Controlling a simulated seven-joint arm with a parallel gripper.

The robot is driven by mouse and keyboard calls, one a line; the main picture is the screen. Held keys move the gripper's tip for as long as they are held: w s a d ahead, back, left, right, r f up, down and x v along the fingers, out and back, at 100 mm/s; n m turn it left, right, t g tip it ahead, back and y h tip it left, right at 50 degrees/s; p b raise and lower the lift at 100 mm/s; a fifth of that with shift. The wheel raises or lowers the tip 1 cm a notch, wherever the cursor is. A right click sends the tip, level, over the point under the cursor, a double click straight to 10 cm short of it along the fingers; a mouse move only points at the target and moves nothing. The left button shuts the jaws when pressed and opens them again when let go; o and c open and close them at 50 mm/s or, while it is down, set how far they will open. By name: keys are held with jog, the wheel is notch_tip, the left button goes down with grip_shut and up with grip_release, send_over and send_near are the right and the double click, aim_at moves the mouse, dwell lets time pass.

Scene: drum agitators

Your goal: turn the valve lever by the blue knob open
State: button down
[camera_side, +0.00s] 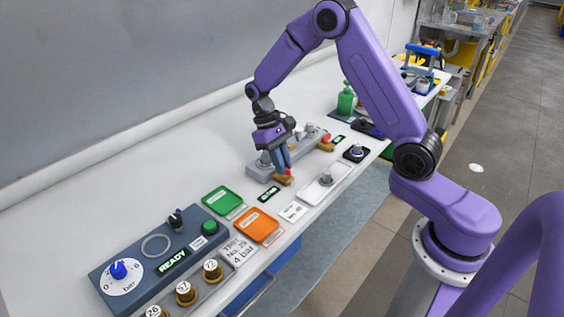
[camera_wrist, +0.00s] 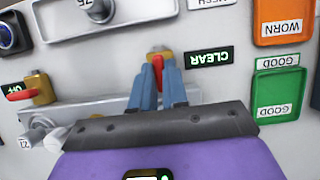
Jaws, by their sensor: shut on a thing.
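My gripper (camera_side: 286,172) points down and is shut on the red lever of a brass valve at the near end of a grey manifold (camera_side: 262,169). In the wrist view the blue fingers (camera_wrist: 160,68) straddle this red lever (camera_wrist: 157,61), with the brass body (camera_wrist: 160,51) just beyond; the fingers hide part of it. A second brass valve with a red lever (camera_side: 326,140) is at the manifold's other end, beside an OFF display; its lever (camera_wrist: 20,95) shows at left in the wrist view. A blue knob (camera_side: 118,269) sits on the control panel at the front left.
A CLEAR display (camera_wrist: 208,57) is beside the gripped valve. A black box with a round blue-ringed button (camera_side: 356,152) is near the OFF valve. Green (camera_side: 221,199) and orange (camera_side: 257,224) trays, a grey plate (camera_side: 322,190) and several brass weights lie along the front edge.

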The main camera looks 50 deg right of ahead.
jog(key=shift+w, duration=0.1)
jog(key=c, duration=1.4)
grip_release()
jog(key=shift+r, duration=0.1)
jog(key=v, duration=1.7)
jog(key=shift+r, duration=0.2)
